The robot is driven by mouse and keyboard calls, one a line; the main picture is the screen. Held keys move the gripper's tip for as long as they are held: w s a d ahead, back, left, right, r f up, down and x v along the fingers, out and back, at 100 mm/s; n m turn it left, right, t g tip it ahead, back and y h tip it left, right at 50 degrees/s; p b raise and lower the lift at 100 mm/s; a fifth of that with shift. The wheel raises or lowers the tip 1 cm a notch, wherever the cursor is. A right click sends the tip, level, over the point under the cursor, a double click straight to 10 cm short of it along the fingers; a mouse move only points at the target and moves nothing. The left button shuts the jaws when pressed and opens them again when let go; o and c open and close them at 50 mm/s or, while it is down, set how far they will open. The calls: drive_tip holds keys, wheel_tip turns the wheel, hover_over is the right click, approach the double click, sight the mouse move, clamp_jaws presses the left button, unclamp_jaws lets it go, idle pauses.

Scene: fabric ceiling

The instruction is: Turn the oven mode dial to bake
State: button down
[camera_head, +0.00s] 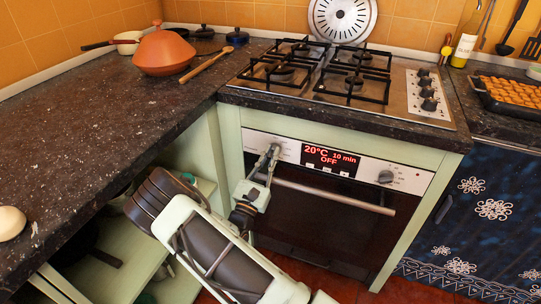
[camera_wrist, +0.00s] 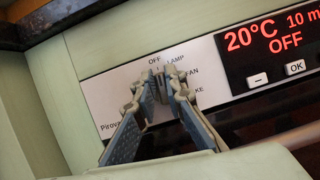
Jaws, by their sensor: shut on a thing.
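The oven mode dial (camera_wrist: 160,86) is on the white panel at the left of the oven front. Around it, in the wrist view, are the labels OFF, LAMP, FAN and one partly covered that ends in KE. My gripper (camera_wrist: 164,76) is shut on the dial, with one finger on each side. The fingers hide most of the dial, so its pointer is hard to read. In the head view my gripper (camera_head: 271,153) reaches the panel left of the display. The oven display (camera_head: 331,158) shows 20°C, 10 min and OFF in red.
A second knob (camera_head: 386,177) is right of the display. The oven door handle (camera_head: 325,194) runs just below the panel, close to my gripper. The gas hob (camera_head: 330,85) and worktop (camera_head: 120,118) are above. A green cabinet with shelves (camera_head: 105,270) stands open at the left.

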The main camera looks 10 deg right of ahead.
drive_tip(key=m+g+h, duration=0.1)
drive_tip(key=m, duration=0.2)
drive_tip(key=m+g+h, duration=0.1)
drive_tip(key=m, duration=0.1)
drive_tip(key=m+g+h, duration=0.1)
drive_tip(key=m, duration=0.2)
drive_tip(key=shift+m+g+b, duration=0.3)
drive_tip(key=m+g, duration=0.1)
drive_tip(key=m, duration=0.3)
drive_tip(key=m+g, duration=0.2)
drive_tip(key=m, duration=0.1)
drive_tip(key=shift+s+d+f+m+b, duration=0.1)
drive_tip(key=shift+d+f+m+b, duration=0.1)
drive_tip(key=shift+m+b, duration=0.15)
drive_tip(key=m+g, duration=0.1)
drive_tip(key=m, duration=0.1)
drive_tip(key=m+y+b, duration=0.1)
drive_tip(key=m, duration=0.2)
drive_tip(key=shift+f+m+g, duration=0.2)
drive_tip(key=shift+m+g, duration=0.05)
drive_tip(key=shift+g, duration=0.15)
drive_tip(key=m+y+b, duration=0.1)
drive_tip(key=m+b, duration=0.1)
drive_tip(key=shift+f+m+g+b, duration=0.15)
drive_tip(key=shift+m+g+b, duration=0.15)
drive_tip(key=shift+b, duration=0.05)
drive_tip(key=shift+m+y+b, duration=0.5)
drive_tip(key=shift+m+b, duration=0.15)
drive_tip(key=shift+m, duration=0.05)
